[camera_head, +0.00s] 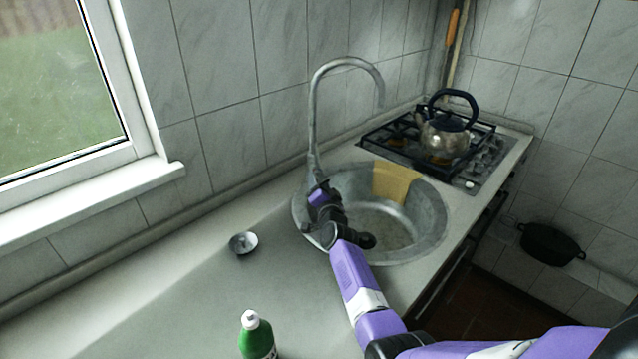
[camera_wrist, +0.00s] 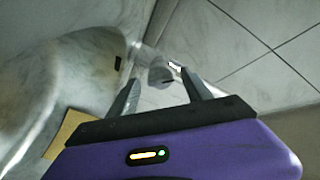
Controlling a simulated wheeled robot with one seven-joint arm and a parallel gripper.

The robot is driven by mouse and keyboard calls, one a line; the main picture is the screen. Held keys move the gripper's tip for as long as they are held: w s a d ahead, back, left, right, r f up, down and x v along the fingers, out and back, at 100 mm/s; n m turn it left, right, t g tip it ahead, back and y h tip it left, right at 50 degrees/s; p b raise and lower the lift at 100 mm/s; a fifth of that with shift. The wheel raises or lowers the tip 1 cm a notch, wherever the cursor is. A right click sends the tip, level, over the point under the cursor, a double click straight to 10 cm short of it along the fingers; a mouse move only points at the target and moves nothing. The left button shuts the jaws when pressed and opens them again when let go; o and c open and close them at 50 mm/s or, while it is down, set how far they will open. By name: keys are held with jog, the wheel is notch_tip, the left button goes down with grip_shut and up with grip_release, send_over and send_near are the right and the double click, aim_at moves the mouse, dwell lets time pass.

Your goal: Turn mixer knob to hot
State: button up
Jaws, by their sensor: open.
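The grey mixer tap (camera_head: 312,120) stands at the back edge of the round metal sink, its tall curved spout reaching over the basin. My gripper (camera_head: 316,182) is at the foot of the tap in the head view, and its body hides much of the tap's base. In the wrist view, my gripper (camera_wrist: 160,78) is open, with one finger on each side of a small greyish part that looks like the mixer knob (camera_wrist: 159,73). I cannot tell whether the fingers touch it. The knob's hot and cold marks cannot be made out.
The sink (camera_head: 432,222) has a yellow cloth (camera_head: 392,182) over its far rim. A kettle (camera_head: 447,137) stands on the gas hob (camera_head: 478,165) beyond. The tiled wall is close behind the tap.

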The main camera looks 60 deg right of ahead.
jog(key=p+v, duration=0.3)
jog(key=v, duration=0.4)
jog(key=shift+s+a, duration=0.15)
jog(key=shift+a, duration=0.05)
dwell(0.4)
